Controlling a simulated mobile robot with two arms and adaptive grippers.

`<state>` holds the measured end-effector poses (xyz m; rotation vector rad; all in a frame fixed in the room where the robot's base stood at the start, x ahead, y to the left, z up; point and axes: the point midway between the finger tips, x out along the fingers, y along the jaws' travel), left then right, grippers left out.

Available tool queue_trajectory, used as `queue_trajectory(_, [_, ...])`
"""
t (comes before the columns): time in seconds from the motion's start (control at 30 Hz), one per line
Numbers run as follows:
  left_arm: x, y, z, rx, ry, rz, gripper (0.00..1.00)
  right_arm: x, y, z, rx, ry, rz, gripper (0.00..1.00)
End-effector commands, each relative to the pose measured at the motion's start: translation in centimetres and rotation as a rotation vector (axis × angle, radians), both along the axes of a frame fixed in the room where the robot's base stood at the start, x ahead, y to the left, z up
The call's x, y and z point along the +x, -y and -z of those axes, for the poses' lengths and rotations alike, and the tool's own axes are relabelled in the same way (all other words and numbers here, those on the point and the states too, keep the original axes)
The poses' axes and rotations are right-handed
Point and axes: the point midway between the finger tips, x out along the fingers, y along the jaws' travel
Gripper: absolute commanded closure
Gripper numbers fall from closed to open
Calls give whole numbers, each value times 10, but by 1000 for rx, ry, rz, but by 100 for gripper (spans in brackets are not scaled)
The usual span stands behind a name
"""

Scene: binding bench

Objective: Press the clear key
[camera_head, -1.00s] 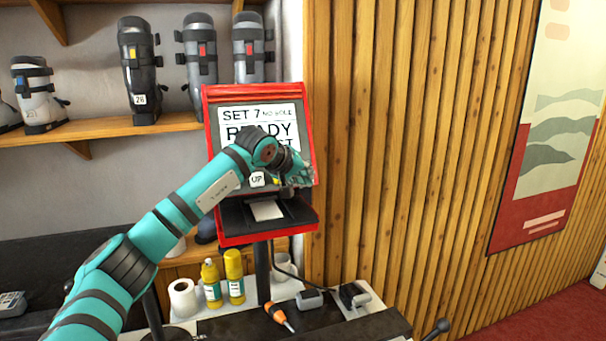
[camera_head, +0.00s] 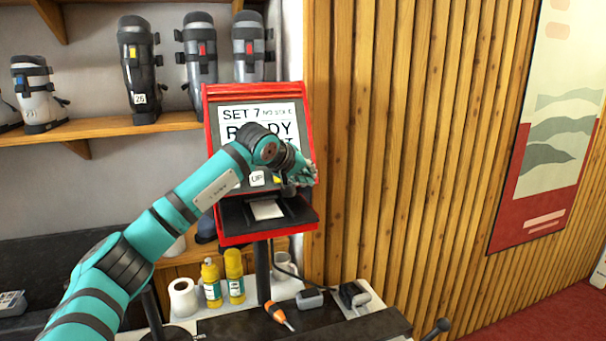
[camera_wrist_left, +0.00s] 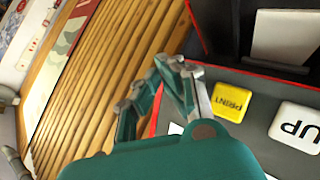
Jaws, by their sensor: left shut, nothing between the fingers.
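The red-framed machine (camera_head: 211,160) has a lit screen (camera_head: 240,115) reading "SET 7" and, partly covered by my left arm, "READY". Below it the white UP key (camera_head: 257,178) shows; in the left wrist view the UP key (camera_wrist_left: 298,127) and the yellow PRINT key (camera_wrist_left: 231,102) are clear. I can read no clear key; the panel's right end is hidden by my left gripper. My left gripper (camera_head: 305,173) is shut and empty at that right end, right of the PRINT key in the head view; whether it touches the panel I cannot tell.
A slot with a pale paper (camera_head: 267,210) lies below the keys. Yellow bottles (camera_head: 234,275), a white roll (camera_head: 184,297) and an orange-handled screwdriver (camera_head: 278,314) are on the bench below. A boot shelf (camera_head: 120,127) is at left; a slatted wall (camera_head: 420,150) is at right.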

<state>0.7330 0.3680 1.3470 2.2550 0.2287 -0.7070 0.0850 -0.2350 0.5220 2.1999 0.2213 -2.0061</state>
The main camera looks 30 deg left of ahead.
Motion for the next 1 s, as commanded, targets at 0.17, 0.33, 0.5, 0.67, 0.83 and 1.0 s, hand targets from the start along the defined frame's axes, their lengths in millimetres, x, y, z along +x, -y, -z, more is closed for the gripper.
queue_trajectory(0.17, [-3, 4, -2, 1, 1, 2, 100, 0, 0, 1, 0, 0, 0, 60])
queue_trajectory(0.33, [-13, 15, -9, 3, 1, 3, 100, 0, 0, 3, 0, 0, 0, 60])
queue_trajectory(0.5, [-23, 27, -16, 1, 0, 2, 100, 0, 0, 4, 0, 0, 0, 60])
queue_trajectory(0.67, [-29, 33, -20, 1, 0, 1, 100, 0, 0, 4, 0, 0, 0, 60])
queue_trajectory(0.83, [-31, 34, -20, 0, -1, -1, 100, 0, 0, 4, 0, 0, 0, 60])
queue_trajectory(1.0, [-30, 34, -20, 0, -1, 1, 100, 0, 0, 4, 0, 0, 0, 60])
